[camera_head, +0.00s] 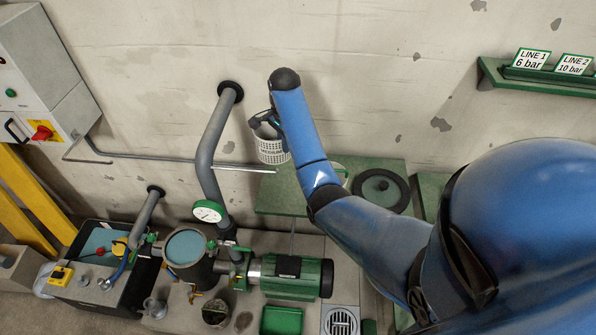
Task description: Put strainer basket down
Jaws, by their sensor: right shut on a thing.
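In the picture the basket shows just above the back left part of a green bench top (275,196). I see no contact between basket and bench, but the exact gap is hard to tell. My left gripper is not in view.
A round black-rimmed lid (381,191) lies on the bench's right part. A pale rounded item (341,173) is mostly hidden behind my arm. Below stand a round strainer housing (187,249), a green motor (297,276) and a grey pipe (212,140) with a gauge (208,212).

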